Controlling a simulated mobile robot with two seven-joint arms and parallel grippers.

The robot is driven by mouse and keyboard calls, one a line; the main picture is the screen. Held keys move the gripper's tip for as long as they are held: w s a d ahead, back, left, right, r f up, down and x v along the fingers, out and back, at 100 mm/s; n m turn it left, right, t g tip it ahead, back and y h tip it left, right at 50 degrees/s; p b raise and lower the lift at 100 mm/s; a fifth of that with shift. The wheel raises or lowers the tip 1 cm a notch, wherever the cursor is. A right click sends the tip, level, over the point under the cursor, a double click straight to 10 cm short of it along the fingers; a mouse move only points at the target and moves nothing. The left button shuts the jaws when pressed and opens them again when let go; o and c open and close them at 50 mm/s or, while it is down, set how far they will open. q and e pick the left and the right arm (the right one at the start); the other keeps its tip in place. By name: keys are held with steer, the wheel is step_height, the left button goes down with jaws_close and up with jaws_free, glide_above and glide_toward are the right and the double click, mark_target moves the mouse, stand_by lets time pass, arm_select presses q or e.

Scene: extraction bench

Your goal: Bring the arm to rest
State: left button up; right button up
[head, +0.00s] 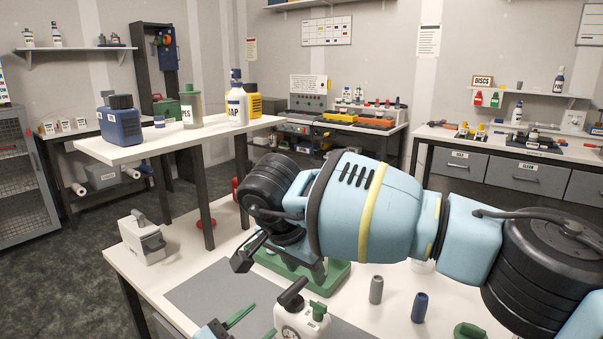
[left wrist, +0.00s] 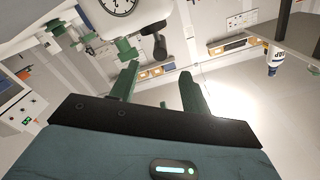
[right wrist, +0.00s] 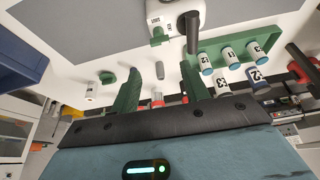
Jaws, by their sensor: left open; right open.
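My left gripper (head: 250,322) is at the bottom edge of the head view, beside a white dial device (head: 298,320) with a black lever and a green fitting. In the left wrist view its green fingers (left wrist: 160,88) are apart with nothing between them. The dial device (left wrist: 118,8) shows at the top there. My right gripper shows in the right wrist view (right wrist: 178,88), its green fingers spread and empty, with a white bench surface beyond. A large light blue arm link of mine crosses the head view and hides the bench behind it.
A white bench (head: 195,265) carries a grey mat (head: 225,292), a grey cylinder (head: 376,290) and a dark blue cylinder (head: 419,307). A raised shelf (head: 185,140) holds several bottles. A green rack (right wrist: 235,50) with labelled vials shows in the right wrist view.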

arm_select(q)
steer(key=shift+v, duration=0.85)
